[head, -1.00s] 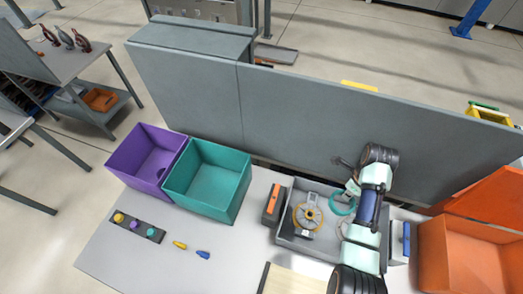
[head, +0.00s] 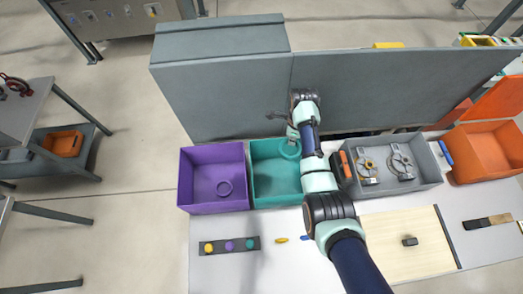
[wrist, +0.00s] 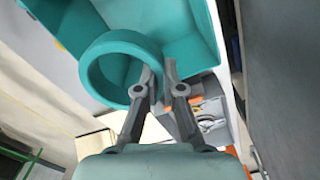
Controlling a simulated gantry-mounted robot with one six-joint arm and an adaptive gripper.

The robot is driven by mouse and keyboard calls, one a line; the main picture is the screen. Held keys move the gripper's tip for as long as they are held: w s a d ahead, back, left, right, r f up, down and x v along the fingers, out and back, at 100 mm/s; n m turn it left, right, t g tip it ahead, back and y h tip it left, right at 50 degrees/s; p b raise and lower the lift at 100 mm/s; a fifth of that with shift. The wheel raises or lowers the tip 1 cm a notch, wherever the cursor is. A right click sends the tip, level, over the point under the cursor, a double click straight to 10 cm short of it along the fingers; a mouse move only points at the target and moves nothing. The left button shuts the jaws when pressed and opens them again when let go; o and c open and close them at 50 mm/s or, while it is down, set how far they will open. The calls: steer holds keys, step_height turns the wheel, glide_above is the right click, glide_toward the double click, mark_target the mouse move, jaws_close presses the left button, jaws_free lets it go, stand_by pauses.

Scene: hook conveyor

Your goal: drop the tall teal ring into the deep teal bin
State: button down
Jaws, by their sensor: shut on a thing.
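The teal ring (wrist: 92,72) is held between the fingertips of my gripper (wrist: 155,85), which is shut on the ring's wall. In the head view the ring (head: 290,149) shows near the far right part of the teal bin (head: 268,190), and my gripper (head: 294,135) is beside it. In the wrist view the teal bin (wrist: 200,28) lies behind the ring. The ring appears to be above the bin's opening; its exact height cannot be told. My arm hides the bin's right side.
A grey tray (head: 425,165) with metal parts stands to the right, then an orange bin (head: 487,150). A tall grey panel (head: 400,95) rises behind.

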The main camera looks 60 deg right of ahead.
steer(key=shift+w+a, duration=0.1)
steer(key=shift+f+b, duration=0.25)
steer(key=shift+b, duration=0.05)
steer(key=shift+f+b, duration=0.35)
step_height(320, 180, down, 5)
steer(key=b, duration=0.4)
steer(key=shift+r+b, duration=0.1)
steer(key=shift+b, duration=0.3)
steer(key=c, duration=1.2)
jaws_free()
